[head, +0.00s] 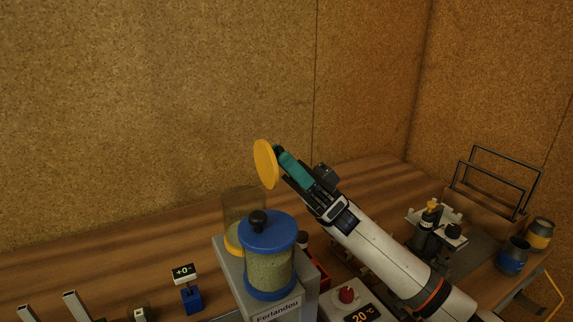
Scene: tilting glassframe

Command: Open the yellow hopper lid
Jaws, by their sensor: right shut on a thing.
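The yellow hopper lid (265,164) is off its hopper and is held in the air, tilted almost on edge, above and to the right of the hopper. My right gripper (284,158) is shut on the lid's dark knob. The yellow-based hopper (236,205) is clear glass, open at the top, and stands on the grey machine behind the blue hopper. The blue hopper (268,268) has its blue lid (268,231) on and is filled with a pale greenish content. My left gripper is not in view.
The grey machine (258,309) stands on the wooden counter. A small display on a blue stand (191,297) is to its left. A scale with a red object (347,295) is to its right. Jars (513,256) and a black rack (497,185) are at the far right.

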